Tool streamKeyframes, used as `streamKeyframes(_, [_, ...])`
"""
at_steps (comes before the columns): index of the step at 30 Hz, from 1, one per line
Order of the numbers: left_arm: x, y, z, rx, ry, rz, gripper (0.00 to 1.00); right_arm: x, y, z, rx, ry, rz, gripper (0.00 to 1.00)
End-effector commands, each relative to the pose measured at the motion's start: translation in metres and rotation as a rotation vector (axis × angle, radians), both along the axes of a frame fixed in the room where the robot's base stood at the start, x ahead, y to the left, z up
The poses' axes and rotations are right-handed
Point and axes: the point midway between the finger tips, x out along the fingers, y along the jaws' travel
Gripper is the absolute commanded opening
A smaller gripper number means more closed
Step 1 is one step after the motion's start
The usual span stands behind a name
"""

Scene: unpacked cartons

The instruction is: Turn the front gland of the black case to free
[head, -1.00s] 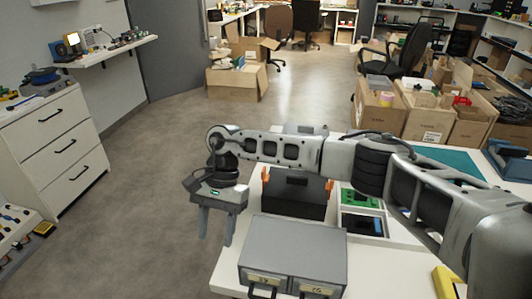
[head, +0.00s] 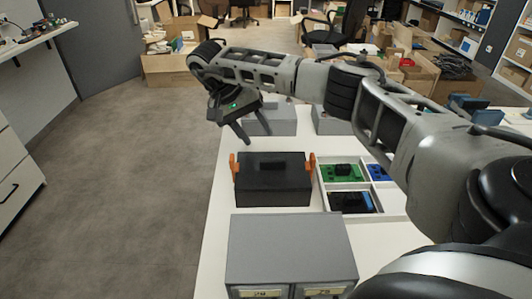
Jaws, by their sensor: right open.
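The black case (head: 272,184) stands on the white table, with a raised block on its lid. An orange part stands at its left side (head: 234,167) and another at its right side (head: 312,165). I cannot make out a front gland on it in the head view. My right gripper (head: 250,133) is open and empty, fingers pointing down, above the table beyond the back left part of the case and apart from it. My left gripper is out of view.
A grey drawer box (head: 290,250) stands just in front of the case. A white tray (head: 397,203) with green and blue boards lies to its right. Grey boxes (head: 270,122) stand behind it. Open floor lies left of the table (head: 212,240).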

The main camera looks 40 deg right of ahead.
Motion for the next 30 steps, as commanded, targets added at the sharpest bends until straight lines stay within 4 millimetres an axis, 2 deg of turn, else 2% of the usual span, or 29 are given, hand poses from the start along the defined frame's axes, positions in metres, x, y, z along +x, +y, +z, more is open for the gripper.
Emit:
streamKeyframes(1, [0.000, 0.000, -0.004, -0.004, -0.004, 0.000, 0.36, -0.005, -0.004, -0.015, 0.002, 0.004, -0.001, 0.45])
streamKeyframes(3, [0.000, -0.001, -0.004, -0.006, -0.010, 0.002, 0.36, -0.009, -0.009, -0.026, 0.003, 0.003, -0.001, 0.45])
streamKeyframes(9, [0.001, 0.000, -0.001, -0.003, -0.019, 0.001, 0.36, -0.016, -0.019, -0.046, -0.001, 0.001, -0.001, 0.45])
streamKeyframes(14, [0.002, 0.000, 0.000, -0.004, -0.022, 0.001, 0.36, -0.019, -0.022, -0.054, 0.000, 0.000, 0.000, 0.45])
streamKeyframes(22, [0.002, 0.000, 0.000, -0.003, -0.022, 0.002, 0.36, -0.019, -0.022, -0.055, 0.001, -0.001, 0.000, 0.45])
streamKeyframes(23, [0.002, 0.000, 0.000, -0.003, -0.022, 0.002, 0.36, -0.019, -0.022, -0.055, 0.001, -0.001, 0.000, 0.39])
streamKeyframes(27, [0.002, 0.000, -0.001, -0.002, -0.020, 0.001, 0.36, -0.019, -0.022, -0.055, 0.001, -0.001, 0.000, 0.00])
streamKeyframes(30, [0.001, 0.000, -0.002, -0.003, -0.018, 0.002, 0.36, -0.019, -0.022, -0.055, 0.001, -0.001, 0.000, 0.00])
